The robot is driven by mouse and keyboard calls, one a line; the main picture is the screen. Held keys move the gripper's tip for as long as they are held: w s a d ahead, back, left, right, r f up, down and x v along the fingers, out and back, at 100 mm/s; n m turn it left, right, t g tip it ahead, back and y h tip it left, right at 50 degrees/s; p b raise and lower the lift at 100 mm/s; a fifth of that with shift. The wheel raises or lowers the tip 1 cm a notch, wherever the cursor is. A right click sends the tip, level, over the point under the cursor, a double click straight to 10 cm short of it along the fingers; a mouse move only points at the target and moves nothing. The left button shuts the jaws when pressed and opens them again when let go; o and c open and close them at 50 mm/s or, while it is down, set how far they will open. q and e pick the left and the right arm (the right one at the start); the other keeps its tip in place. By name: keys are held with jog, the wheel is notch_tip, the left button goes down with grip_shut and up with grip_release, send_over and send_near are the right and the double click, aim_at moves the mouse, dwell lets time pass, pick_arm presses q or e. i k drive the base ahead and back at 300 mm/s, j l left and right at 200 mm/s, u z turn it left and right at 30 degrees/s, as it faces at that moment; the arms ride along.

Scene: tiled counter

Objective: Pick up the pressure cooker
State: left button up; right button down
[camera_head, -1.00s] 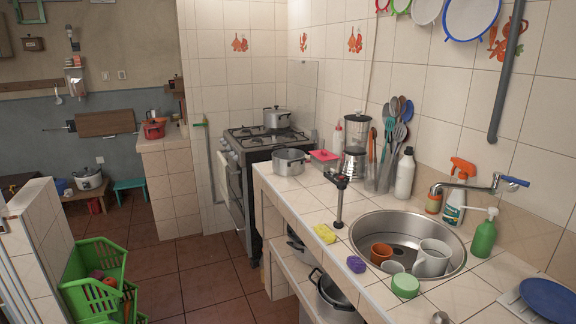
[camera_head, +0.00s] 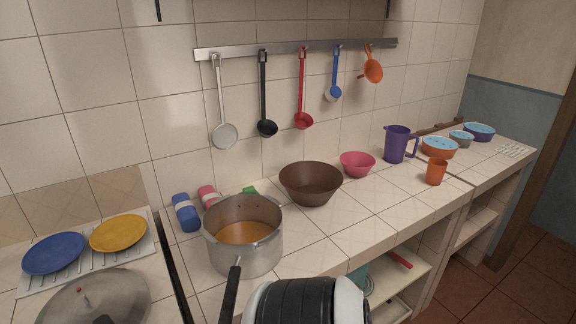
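An open metal pot with a long black handle (camera_head: 246,239), which looks like the pressure cooker body, stands upright on the tiled counter. Orange-brown contents show inside it, and its handle points toward me. A round metal lid (camera_head: 98,302) with a small red piece on top lies at the lower left, cut off by the frame edge. A black and white part of my own body shows at the bottom centre, in front of the pot. Neither of my grippers is in view.
A brown bowl (camera_head: 311,184), pink bowl (camera_head: 357,164), purple jug (camera_head: 399,144) and orange cup (camera_head: 436,172) stand right of the pot. Blue (camera_head: 186,212) and pink containers are close behind it. Plates (camera_head: 55,253) lie left. Ladles hang from a rail (camera_head: 290,49).

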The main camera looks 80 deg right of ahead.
aim_at(243, 233)
jog(key=z, duration=2.2)
